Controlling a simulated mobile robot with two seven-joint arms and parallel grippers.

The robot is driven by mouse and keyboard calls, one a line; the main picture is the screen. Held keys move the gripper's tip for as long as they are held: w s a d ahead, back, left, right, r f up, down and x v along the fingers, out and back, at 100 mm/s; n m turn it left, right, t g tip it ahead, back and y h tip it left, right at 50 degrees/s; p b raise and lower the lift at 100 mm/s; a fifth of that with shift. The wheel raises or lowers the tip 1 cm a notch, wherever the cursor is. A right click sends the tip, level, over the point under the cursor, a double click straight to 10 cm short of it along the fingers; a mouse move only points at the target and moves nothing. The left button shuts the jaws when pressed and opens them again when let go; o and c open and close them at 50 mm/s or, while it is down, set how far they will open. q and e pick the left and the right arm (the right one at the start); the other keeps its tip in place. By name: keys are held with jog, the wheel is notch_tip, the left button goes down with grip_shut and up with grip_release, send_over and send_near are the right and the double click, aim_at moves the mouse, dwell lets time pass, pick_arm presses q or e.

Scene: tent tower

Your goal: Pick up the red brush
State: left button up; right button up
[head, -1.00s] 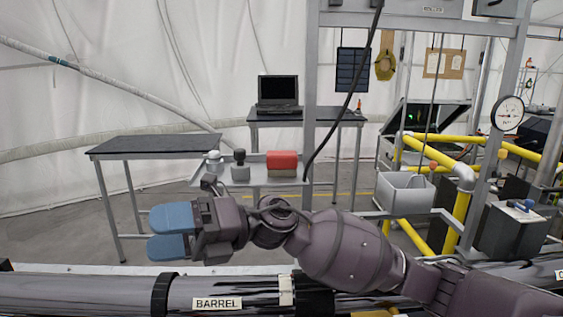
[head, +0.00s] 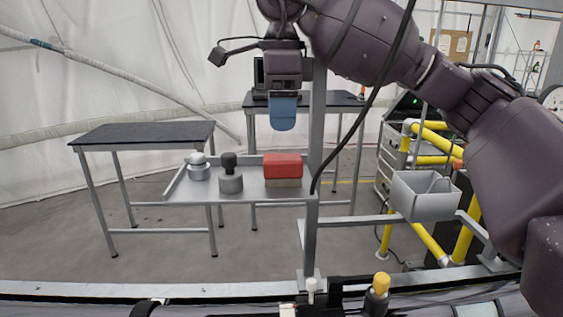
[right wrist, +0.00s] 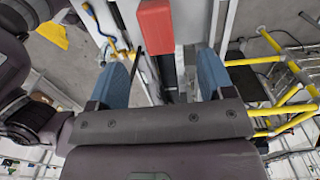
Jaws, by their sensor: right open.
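The red brush (head: 283,165), a red block on a tan lower part, sits at the right end of a grey metal tray (head: 252,194). My right gripper (head: 283,127) has blue fingers pointing down, and in the head view they appear just above the brush, apart from it. In the right wrist view, the red brush (right wrist: 155,28) shows at the top, beyond the two spread blue fingers (right wrist: 164,62). Nothing is between the fingers. My left gripper is in neither view.
A dark round-knobbed item (head: 230,173) and a white-topped item (head: 198,167) stand on the tray left of the brush. A metal post (head: 314,200) and a hanging black cable are close on the right. A grey bin (head: 425,195) is further right.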

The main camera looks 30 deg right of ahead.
aim_at(285, 156)
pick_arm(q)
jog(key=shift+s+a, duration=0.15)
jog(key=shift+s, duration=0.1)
pick_arm(e)
jog(key=shift+s+f, duration=0.3)
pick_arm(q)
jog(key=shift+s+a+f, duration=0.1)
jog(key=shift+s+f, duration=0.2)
pick_arm(e)
notch_tip(285, 156, down, 4)
jog(key=shift+r, duration=0.15)
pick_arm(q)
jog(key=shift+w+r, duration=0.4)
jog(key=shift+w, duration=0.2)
pick_arm(e)
jog(key=f, duration=0.5)
jog(key=shift+s+d+f, duration=0.1)
jog(key=shift+d+f, duration=0.05)
jog(key=shift+d, duration=0.1)
jog(key=shift+f, duration=0.3)
